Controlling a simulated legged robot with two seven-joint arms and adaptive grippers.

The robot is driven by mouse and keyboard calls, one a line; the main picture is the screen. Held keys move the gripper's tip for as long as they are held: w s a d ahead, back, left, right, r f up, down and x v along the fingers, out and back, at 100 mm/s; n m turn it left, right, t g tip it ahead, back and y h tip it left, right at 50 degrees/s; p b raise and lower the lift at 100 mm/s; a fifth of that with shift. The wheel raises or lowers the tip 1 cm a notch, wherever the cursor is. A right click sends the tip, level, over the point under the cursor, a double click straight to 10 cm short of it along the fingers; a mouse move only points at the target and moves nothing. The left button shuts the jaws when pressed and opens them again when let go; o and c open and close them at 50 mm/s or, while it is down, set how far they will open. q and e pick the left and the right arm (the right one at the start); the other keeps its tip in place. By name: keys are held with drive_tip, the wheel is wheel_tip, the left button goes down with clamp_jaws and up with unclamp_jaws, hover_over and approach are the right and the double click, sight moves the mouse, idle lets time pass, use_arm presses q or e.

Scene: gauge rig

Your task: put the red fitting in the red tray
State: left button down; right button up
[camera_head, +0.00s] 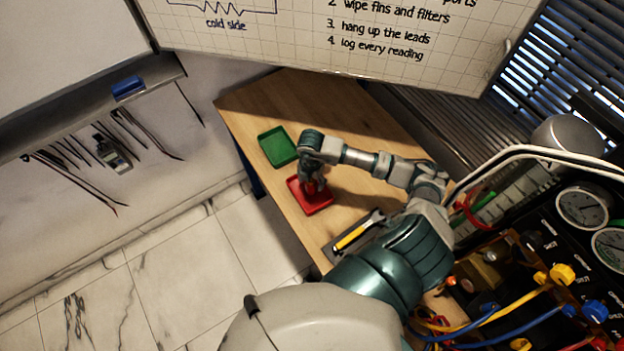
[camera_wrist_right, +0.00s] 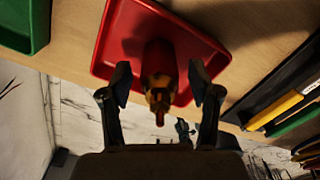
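The red fitting (camera_wrist_right: 160,72) is in the red tray (camera_wrist_right: 108,50), between the fingers of my right gripper (camera_wrist_right: 160,80). Its brass-coloured end points toward the wrist camera. A gap shows on each side of it, so the fingers are apart and not closed on it. In the head view my right gripper (camera_head: 313,178) points down over the red tray (camera_head: 318,205), and the fitting (camera_head: 311,187) shows low between the fingers. Its contact with the tray floor is partly hidden. My left gripper is not in view.
A green tray (camera_head: 277,146) lies beside the red one, toward the back left. A dark tray with a yellow-handled tool (camera_head: 351,237) lies nearer on the wooden table (camera_head: 262,105). The gauge rig (camera_head: 580,205) with hoses and valves stands at the right.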

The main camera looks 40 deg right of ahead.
drive_tip(key=shift+a+r, duration=0.25)
drive_tip(key=shift+a, duration=0.2)
wheel_tip(320, 180, up, 4)
drive_tip(key=shift+w+a, duration=0.1)
drive_tip(key=r, duration=0.3)
drive_tip(key=d+r, duration=0.1)
drive_tip(key=r, duration=0.2)
drive_tip(key=shift+d+r, duration=0.1)
drive_tip(key=shift+r, duration=0.65)
drive_tip(key=shift+a+r, duration=0.15)
drive_tip(key=shift+a, duration=0.35)
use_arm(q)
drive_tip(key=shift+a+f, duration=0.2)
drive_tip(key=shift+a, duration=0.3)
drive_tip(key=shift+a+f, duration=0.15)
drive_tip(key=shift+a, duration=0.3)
use_arm(e)
drive_tip(key=shift+d, duration=0.1)
drive_tip(key=shift+d, duration=0.1)
